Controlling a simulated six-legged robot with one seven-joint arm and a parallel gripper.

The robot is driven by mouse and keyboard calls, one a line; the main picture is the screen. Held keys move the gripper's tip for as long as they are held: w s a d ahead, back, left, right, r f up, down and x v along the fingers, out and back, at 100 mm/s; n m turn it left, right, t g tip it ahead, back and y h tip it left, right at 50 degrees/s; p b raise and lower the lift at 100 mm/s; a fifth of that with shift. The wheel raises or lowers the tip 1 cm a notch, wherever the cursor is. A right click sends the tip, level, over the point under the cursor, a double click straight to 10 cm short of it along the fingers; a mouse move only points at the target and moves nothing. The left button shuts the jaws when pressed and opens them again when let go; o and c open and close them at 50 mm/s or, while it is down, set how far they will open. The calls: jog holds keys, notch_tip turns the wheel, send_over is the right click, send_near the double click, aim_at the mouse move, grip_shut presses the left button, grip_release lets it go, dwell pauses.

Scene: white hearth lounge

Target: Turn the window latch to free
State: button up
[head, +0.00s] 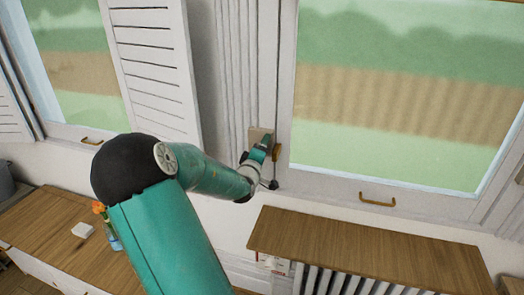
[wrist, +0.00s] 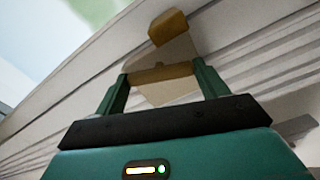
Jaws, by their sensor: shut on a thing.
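The window latch is on the frame at the left side of the right-hand window (head: 400,85). Its pale backing plate (head: 256,134) shows beside my gripper (head: 269,151) in the head view, with a brass-coloured part (head: 277,153) at the fingers' right. In the wrist view the brass latch handle (wrist: 160,73) lies crosswise between the two green fingers of my gripper (wrist: 163,79), which is shut on it. A second brass block (wrist: 168,27) sits beyond it at the plate's far end. My fingers hide part of the latch in the head view.
A wooden shelf (head: 365,250) over a white radiator (head: 340,284) lies below the window. A brass pull (head: 377,200) is on the lower window frame. White shutters (head: 152,65) stand to the left. A wooden cabinet (head: 50,232) with an orange flower in a vase (head: 114,241) is at lower left.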

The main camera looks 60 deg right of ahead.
jog(key=shift+n, duration=1.7)
jog(key=o, duration=1)
jog(key=a, duration=0.4)
jog(key=s+a, duration=0.1)
jog(key=a, duration=0.4)
jog(key=s+a, duration=0.1)
jog(key=a, duration=0.3)
jog(key=shift+a, duration=0.35)
jog(key=shift+f, duration=0.1)
